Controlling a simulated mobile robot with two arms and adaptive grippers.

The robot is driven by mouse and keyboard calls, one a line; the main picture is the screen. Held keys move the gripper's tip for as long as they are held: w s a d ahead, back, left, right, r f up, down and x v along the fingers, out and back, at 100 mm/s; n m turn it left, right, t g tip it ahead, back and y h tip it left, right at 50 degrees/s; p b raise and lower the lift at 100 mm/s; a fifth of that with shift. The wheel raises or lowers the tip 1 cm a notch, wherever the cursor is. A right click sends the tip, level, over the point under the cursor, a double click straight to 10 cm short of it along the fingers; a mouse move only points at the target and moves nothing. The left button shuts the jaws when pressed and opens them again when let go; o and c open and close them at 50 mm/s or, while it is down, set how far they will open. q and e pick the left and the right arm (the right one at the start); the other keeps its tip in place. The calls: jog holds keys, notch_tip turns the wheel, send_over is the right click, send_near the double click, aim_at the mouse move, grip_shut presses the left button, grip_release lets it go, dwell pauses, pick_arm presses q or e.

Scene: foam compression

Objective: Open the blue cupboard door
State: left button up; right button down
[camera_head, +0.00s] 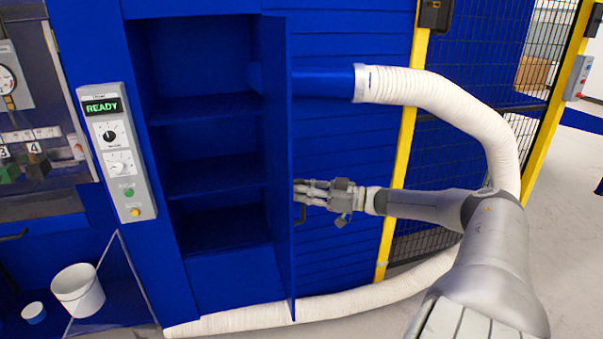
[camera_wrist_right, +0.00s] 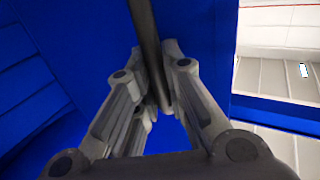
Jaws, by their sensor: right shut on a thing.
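The blue cupboard door (camera_head: 278,170) stands swung out from the cupboard, seen nearly edge-on in the head view. The blue cupboard (camera_head: 212,140) behind it shows several empty shelves. A dark bar handle (camera_head: 300,214) is on the door's outer face; it also shows in the right wrist view (camera_wrist_right: 148,45). My right gripper (camera_head: 300,192) is at the right side of the door, with its fingers closed around the handle. In the wrist view its fingers (camera_wrist_right: 158,98) meet on the bar. My left gripper is in neither view.
A grey control panel (camera_head: 117,150) reading READY is left of the cupboard. A white hose (camera_head: 455,100) loops behind my right arm and along the floor. A yellow-framed mesh fence (camera_head: 405,150) stands at the right. A white bucket (camera_head: 78,290) sits at the lower left.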

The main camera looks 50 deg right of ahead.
jog(key=c, duration=1.5)
grip_release()
jog(key=shift+s, duration=0.1)
jog(key=v, duration=1.2)
